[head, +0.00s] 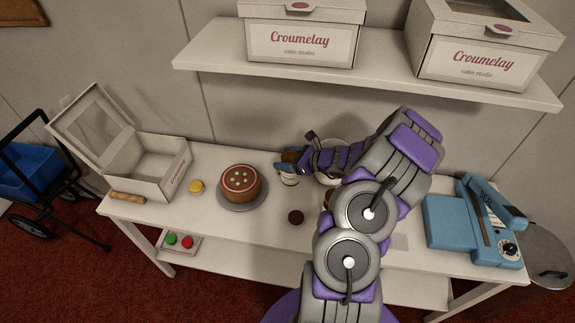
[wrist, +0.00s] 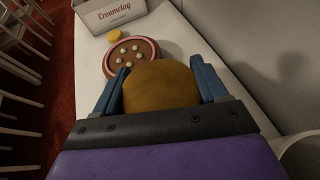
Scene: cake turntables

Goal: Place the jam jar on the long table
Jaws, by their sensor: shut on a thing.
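The jam jar (head: 289,180), with a pale label and a brown-gold top, is at the middle of the white long table (head: 255,222) in the head view. My gripper (head: 288,167) is shut on it from the right side. In the wrist view, the jar's round golden-brown top (wrist: 160,88) fills the space between the blue fingers of my gripper (wrist: 160,85). The lower part of the jar is partly visible in the head view. I cannot tell whether its base touches the tabletop.
A chocolate cake (head: 241,183) on a grey turntable stands left of the jar. An open white cake box (head: 160,165) and a yellow round item (head: 196,186) are further left. A dark small disc (head: 296,217) lies in front. A blue sealer (head: 475,225) stands at the right. A shelf (head: 370,75) hangs above.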

